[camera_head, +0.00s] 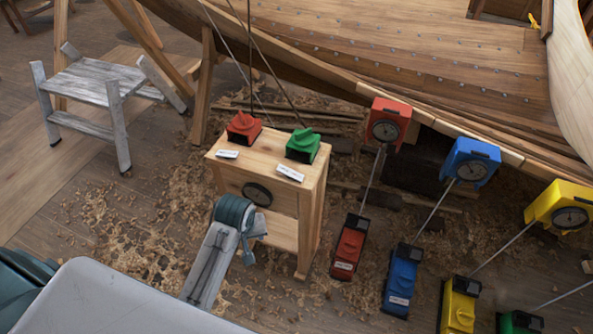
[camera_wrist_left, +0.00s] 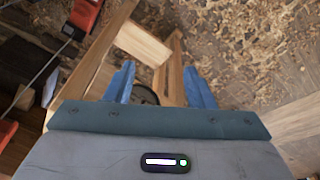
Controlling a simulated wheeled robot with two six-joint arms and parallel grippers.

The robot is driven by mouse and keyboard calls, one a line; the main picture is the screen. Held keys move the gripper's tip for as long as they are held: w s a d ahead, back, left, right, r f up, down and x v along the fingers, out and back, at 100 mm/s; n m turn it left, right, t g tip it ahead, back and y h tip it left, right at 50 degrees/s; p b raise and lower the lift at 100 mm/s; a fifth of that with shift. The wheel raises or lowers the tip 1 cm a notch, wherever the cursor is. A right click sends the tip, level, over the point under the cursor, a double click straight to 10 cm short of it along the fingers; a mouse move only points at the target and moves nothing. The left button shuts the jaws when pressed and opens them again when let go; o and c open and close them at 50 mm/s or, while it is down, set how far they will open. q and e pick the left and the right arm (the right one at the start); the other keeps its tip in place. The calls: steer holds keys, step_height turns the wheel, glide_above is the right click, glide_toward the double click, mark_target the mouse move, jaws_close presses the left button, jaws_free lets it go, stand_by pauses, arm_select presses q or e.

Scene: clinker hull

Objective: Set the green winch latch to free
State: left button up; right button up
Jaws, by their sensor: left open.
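The green winch latch (camera_head: 303,145) sits on the right part of the top of a pale wooden stand (camera_head: 312,205). It has a green base and a raised green handle lying roughly across it; a small white label (camera_head: 290,173) lies in front, its text too small to read. My left gripper (camera_head: 247,238) is in front of the stand, lower than its top and apart from the latch. In the left wrist view, its two blue fingers (camera_wrist_left: 160,86) are spread with nothing held between them. The latch is not visible in that view. My right gripper is not in view.
A red latch (camera_head: 243,128) stands left of the green one. Red (camera_head: 388,122), blue (camera_head: 470,162) and yellow (camera_head: 562,206) gauge boxes with lines to coloured blocks stand right. A grey stool (camera_head: 97,88) is at left. The wooden hull (camera_head: 420,60) spans the back. Shavings cover the floor.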

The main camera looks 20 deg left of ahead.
arm_select(q)
steer(key=w+d+r+n+g, duration=0.1)
steer(key=w+r+n, duration=0.15)
steer(key=w, duration=0.55)
steer(key=w+d+r+n, duration=0.1)
steer(key=w+n, duration=0.3)
steer(key=w, duration=0.3)
step_height(320, 180, up, 7)
steer(key=n+g, duration=0.1)
steer(key=n, duration=0.4)
glide_above(297, 175)
steer(key=shift+h, duration=0.4)
step_height(297, 175, down, 10)
steer(key=shift+f+p, duration=0.2)
steer(key=shift+p, duration=1.05)
steer(key=shift+c, duration=0.2)
